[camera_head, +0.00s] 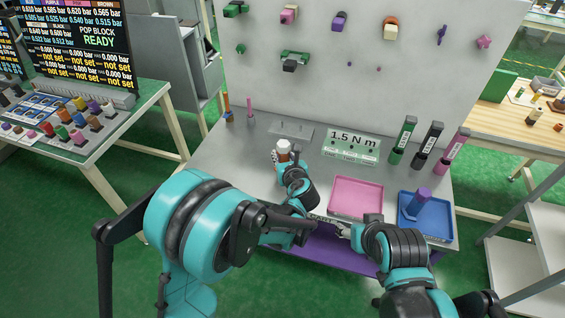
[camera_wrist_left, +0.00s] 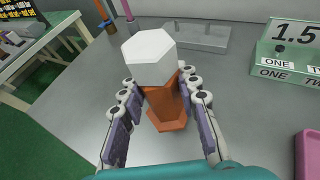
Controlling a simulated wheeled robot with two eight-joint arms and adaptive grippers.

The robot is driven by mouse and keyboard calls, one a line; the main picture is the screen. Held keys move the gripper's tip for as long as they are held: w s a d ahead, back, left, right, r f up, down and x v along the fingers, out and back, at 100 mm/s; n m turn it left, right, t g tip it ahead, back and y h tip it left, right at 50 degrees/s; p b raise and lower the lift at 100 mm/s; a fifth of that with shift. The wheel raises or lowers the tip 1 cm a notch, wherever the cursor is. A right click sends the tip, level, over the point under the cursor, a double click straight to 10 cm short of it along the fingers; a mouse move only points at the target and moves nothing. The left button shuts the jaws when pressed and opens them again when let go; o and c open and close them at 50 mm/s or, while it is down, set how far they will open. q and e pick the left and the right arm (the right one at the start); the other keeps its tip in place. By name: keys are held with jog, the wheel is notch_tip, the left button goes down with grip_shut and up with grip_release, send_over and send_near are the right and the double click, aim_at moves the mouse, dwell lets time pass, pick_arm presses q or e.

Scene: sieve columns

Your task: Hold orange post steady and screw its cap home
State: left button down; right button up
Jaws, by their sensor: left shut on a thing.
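The orange post (camera_wrist_left: 166,108) stands on the grey table in the left wrist view, with a white hexagonal cap (camera_wrist_left: 149,54) on its top. How far the cap is screwed down cannot be told. My left gripper (camera_wrist_left: 160,88) is shut on the orange post, one finger on each side below the cap. In the head view the white cap (camera_head: 283,145) shows above the left fingers, which hide most of the post. My right gripper (camera_head: 342,229) is low by the table's front edge, left of the blue tray and apart from the post; its finger opening is unclear.
A pink tray (camera_head: 356,197) and a blue tray (camera_head: 443,232) holding a blue-purple piece (camera_head: 417,202) lie to the right. A green box (camera_head: 350,147) reading "1.5 N m" stands behind. Green, black and pink upright blocks stand at the back right. A pegboard (camera_head: 350,90) rises behind.

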pick_arm(q)
notch_tip(320, 180, down, 4)
jog(key=shift+d+b, duration=0.1)
jog(key=shift+b, duration=1.1)
jog(key=shift+w, duration=0.1)
jog(key=shift+r, duration=0.15)
jog(key=c, duration=1.1)
grip_release()
